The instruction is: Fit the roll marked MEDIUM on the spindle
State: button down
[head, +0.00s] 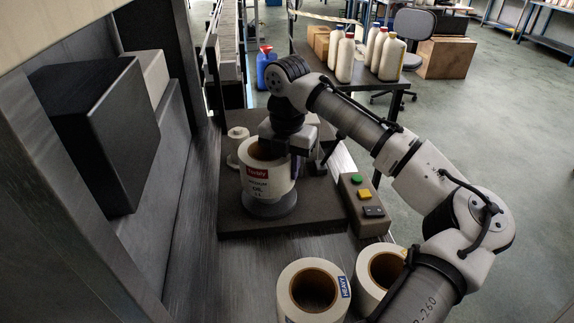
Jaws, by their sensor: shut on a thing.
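My gripper (280,147) is shut on the wall of a white label roll (268,188) with a brown core. The roll's printed face shows a red band and black print, too small to read fully; I cannot make out the word MEDIUM on it. The roll is upright, over a round grey disc (270,209) on a dark plate. Its lower edge looks at or just above the disc; I cannot tell whether it touches. The spindle is hidden by the roll and gripper. A roll marked HEAVY (289,295) and another white roll (364,285) stand in front, the latter partly behind my arm.
A button box (363,205) with green, yellow and black buttons stands right of the dark plate (232,215). A small white roller (239,133) is behind the held roll. Black and grey housings (100,130) line the left. Bottles (345,60) stand on a bench behind.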

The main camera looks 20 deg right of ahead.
aim_at(287, 182)
jog(key=shift+f+b, duration=0.75)
jog(key=shift+f, duration=1.55)
jog(key=shift+p, duration=0.6)
jog(key=c, duration=1.2)
grip_release()
jog(key=shift+f, duration=0.1)
notch_tip(287, 182, up, 14)
jog(key=shift+f, duration=0.1)
